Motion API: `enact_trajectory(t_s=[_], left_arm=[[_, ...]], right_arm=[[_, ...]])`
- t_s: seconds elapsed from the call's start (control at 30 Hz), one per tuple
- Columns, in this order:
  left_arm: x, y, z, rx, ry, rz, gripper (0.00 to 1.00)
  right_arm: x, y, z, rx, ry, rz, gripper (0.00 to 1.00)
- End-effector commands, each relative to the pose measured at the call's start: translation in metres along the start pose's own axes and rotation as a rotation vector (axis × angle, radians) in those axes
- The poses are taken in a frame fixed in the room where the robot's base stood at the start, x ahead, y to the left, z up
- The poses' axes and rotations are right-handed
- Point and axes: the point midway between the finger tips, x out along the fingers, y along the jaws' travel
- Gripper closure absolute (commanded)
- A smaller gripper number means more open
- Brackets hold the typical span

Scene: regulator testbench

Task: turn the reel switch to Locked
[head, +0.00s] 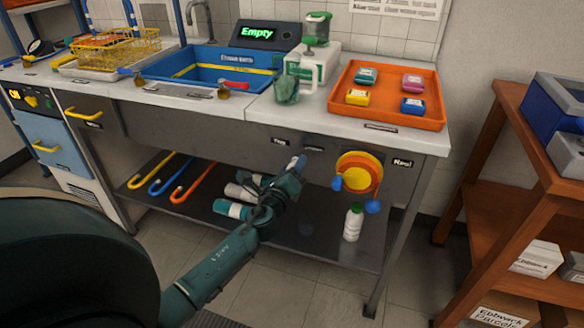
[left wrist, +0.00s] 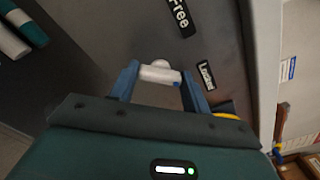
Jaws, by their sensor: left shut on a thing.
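The reel switch (left wrist: 160,73) is a small white handle on the grey bench front, in the left wrist view. My left gripper (left wrist: 158,80) has its two blue fingers on either side of it and is shut on it. The "Free" label (left wrist: 180,15) is above the switch and the "Locked" label (left wrist: 206,76) is to its right. In the head view my left gripper (head: 296,164) is at the bench front, left of the yellow and orange hose reel (head: 359,170), and mostly hides the switch. My right gripper is not in view.
Below, a white bottle (head: 353,222) and several rolls stand or lie on the dark shelf (head: 305,235). An orange tray (head: 375,116) is on the bench top. A wooden rack (head: 510,190) stands at right.

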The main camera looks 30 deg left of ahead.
Motion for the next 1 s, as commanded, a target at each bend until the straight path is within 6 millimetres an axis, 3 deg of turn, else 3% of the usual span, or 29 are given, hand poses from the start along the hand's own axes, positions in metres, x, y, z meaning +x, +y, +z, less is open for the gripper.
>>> enact_trajectory(t_s=[0.6,0.63,0.87,1.0], left_arm=[[-0.0001,0.0004,-0.0001,0.045,0.0,0.001,0.76],[-0.0001,0.0004,-0.0001,0.045,0.0,0.001,0.51],[0.0,0.0003,-0.0001,0.043,0.0,0.0,0.32],[0.0,0.0002,-0.0001,0.042,0.0,0.0,0.31]], right_arm=[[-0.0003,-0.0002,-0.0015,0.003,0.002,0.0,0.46],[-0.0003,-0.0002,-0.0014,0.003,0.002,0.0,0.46],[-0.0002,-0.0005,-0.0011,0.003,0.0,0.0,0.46],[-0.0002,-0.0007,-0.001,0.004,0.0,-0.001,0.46]])
